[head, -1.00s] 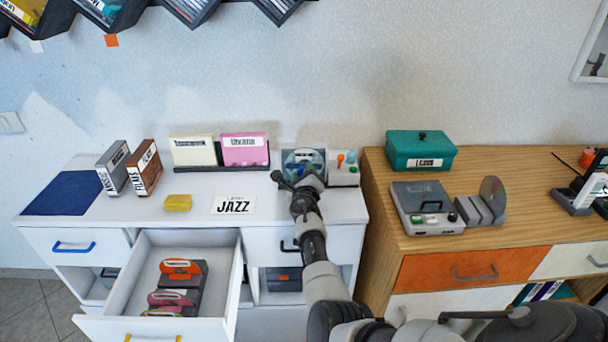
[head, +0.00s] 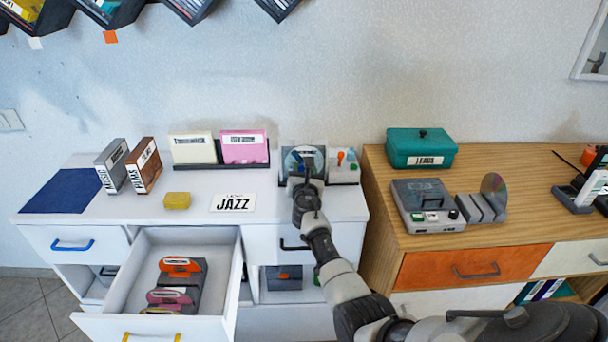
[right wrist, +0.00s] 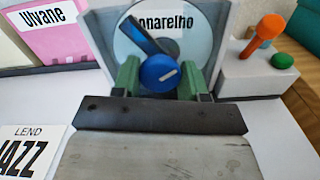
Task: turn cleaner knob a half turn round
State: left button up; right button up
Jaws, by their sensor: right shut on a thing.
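The disc cleaner (head: 290,160) stands at the back right of the white desk, with a disc (right wrist: 190,35) upright in it. Its blue knob (right wrist: 160,73) shows in the right wrist view, with a pale mark slanting up to the right. A dark blue arm (right wrist: 148,35) lies across the disc above the knob. My right gripper (right wrist: 162,78) is shut on the knob, one green finger on each side. In the head view the right gripper (head: 304,172) hides the knob. My left gripper is not in view.
A grey box with an orange lever (head: 341,158) stands just right of the cleaner. A JAZZ card (head: 233,203) and yellow block (head: 177,201) lie to the left. An open drawer (head: 222,270) juts out in front. A wooden cabinet (head: 375,205) stands to the right.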

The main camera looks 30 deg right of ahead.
jog(key=m, duration=0.2)
jog(key=m+b, duration=0.2)
jog(key=m, duration=0.1)
jog(key=shift+f+m, duration=0.25)
jog(key=shift+m, duration=0.05)
jog(key=m+b, duration=0.3)
jog(key=m, duration=0.2)
jog(key=m+b, duration=0.3)
jog(key=m, duration=0.3)
jog(key=shift+m+b, duration=0.4)
jog(key=m+b, duration=0.1)
jog(key=m, duration=0.3)
jog(key=shift+b, duration=0.4)
jog(key=shift+r+m, duration=0.1)
jog(key=shift+m, duration=0.2)
jog(key=o, duration=0.9)
jog(key=shift+r, duration=0.1)
jog(key=v, duration=1.1)
jog(key=shift+p, duration=0.4)
